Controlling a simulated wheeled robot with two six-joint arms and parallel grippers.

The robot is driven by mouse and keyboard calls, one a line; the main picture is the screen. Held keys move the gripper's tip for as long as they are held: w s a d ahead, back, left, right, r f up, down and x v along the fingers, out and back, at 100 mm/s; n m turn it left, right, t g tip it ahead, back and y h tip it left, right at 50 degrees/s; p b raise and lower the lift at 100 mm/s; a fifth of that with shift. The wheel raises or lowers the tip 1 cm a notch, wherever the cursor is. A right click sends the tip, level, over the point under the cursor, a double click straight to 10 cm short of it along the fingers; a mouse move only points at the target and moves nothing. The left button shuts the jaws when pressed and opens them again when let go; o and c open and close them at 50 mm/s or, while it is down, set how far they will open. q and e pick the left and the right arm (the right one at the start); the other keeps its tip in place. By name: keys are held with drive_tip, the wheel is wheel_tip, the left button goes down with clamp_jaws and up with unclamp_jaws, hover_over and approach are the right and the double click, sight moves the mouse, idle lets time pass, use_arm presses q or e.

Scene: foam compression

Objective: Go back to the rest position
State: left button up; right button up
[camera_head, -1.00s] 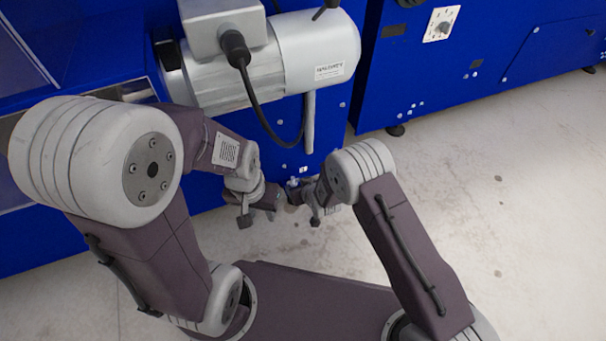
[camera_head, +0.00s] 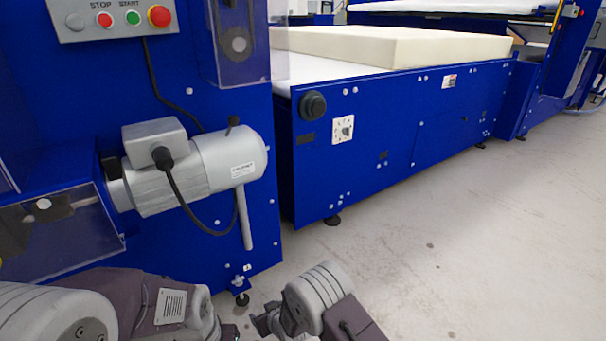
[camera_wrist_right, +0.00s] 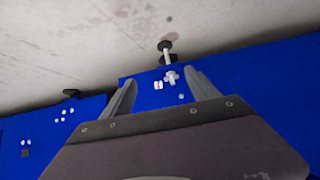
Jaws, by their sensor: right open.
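My right gripper (camera_head: 262,323) is at the bottom edge of the head view, just left of my grey right wrist. In the right wrist view its two fingers (camera_wrist_right: 160,80) are spread with nothing between them. Beyond them are a blue machine panel and a levelling foot (camera_wrist_right: 166,50). My left arm comes in at the bottom left of the head view. Its gripper end (camera_head: 228,331) is mostly cut off by the lower edge, so its jaws cannot be read.
A blue machine with a silver motor (camera_head: 200,170) and a button box (camera_head: 115,18) stands close at left. A blue conveyor (camera_head: 400,130) carries a cream foam block (camera_head: 390,45) further right. Bare concrete floor (camera_head: 470,240) lies at the lower right.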

drive_tip(key=w+d+r+m+t+p, duration=0.1)
drive_tip(key=w+d+r+p, duration=0.3)
drive_tip(key=r, duration=0.5)
drive_tip(key=w+d+r+m+t+p, duration=0.1)
drive_tip(key=w+d+r+t, duration=0.15)
drive_tip(key=w+r, duration=0.45)
drive_tip(key=s+d+r+m+h+p, duration=0.1)
drive_tip(key=s+d+r+h+p, duration=0.15)
drive_tip(key=d+r, duration=0.55)
drive_tip(key=s+d+r+m+h+p, duration=0.15)
drive_tip(key=d+r+p, duration=0.35)
drive_tip(key=r, duration=0.6)
drive_tip(key=s+d+r+m+g+p, duration=0.2)
drive_tip(key=s+d+r+g, duration=0.1)
drive_tip(key=s+d, duration=0.55)
drive_tip(key=s+f+g+p, duration=0.15)
drive_tip(key=s+g, duration=0.25)
drive_tip(key=s, duration=0.6)
drive_tip(key=s+f+g+p, duration=0.1)
drive_tip(key=s+f+g, duration=0.2)
drive_tip(key=s, duration=0.7)
wheel_tip(320, 180, up, 36)
drive_tip(key=p, duration=3.5)
drive_tip(key=shift+w+d+h, duration=0.3)
drive_tip(key=shift+w+d, duration=0.05)
drive_tip(key=shift+d, duration=0.1)
